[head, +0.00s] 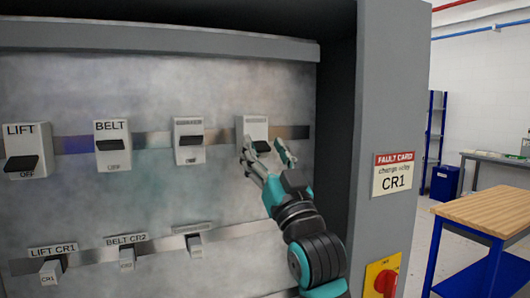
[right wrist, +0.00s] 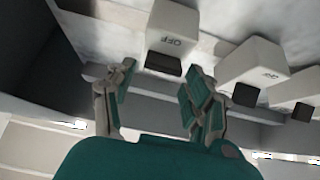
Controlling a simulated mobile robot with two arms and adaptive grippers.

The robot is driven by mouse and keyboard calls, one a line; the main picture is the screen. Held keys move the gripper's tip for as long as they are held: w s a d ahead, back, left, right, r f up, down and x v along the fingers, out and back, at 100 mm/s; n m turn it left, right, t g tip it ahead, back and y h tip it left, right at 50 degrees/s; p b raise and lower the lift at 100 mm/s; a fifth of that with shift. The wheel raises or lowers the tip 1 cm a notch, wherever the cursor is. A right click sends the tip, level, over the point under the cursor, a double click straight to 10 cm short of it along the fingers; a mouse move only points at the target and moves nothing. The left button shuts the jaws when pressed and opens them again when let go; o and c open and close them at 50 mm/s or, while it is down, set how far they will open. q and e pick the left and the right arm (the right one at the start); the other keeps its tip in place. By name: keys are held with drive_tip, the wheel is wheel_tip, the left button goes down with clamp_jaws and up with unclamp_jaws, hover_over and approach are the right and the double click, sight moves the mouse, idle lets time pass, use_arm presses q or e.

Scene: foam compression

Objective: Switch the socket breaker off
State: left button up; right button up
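A row of white breakers with black levers is on the grey panel: one marked LIFT (head: 28,140), one marked BELT (head: 113,130), a third (head: 188,125) and a fourth (head: 252,124). The small labels of the third and fourth are not readable, so I cannot tell which is the socket breaker. My right gripper (head: 266,155) is open in front of the fourth breaker. In the right wrist view its spread fingers (right wrist: 160,68) are at either side of a black lever (right wrist: 163,64) on a breaker marked OFF. Contact is unclear. My left gripper is out of view.
Below are small relays with labels LIFT CR1 (head: 53,251) and BELT CR2 (head: 126,240). The cabinet's right side wall bears a fault card (head: 392,174) reading CR1 and a red knob (head: 385,281) on yellow. A wood-topped bench (head: 490,212) stands beyond.

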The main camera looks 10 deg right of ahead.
drive_tip(key=shift+o, duration=0.4)
drive_tip(key=shift+f, duration=0.1)
drive_tip(key=v, duration=1.2)
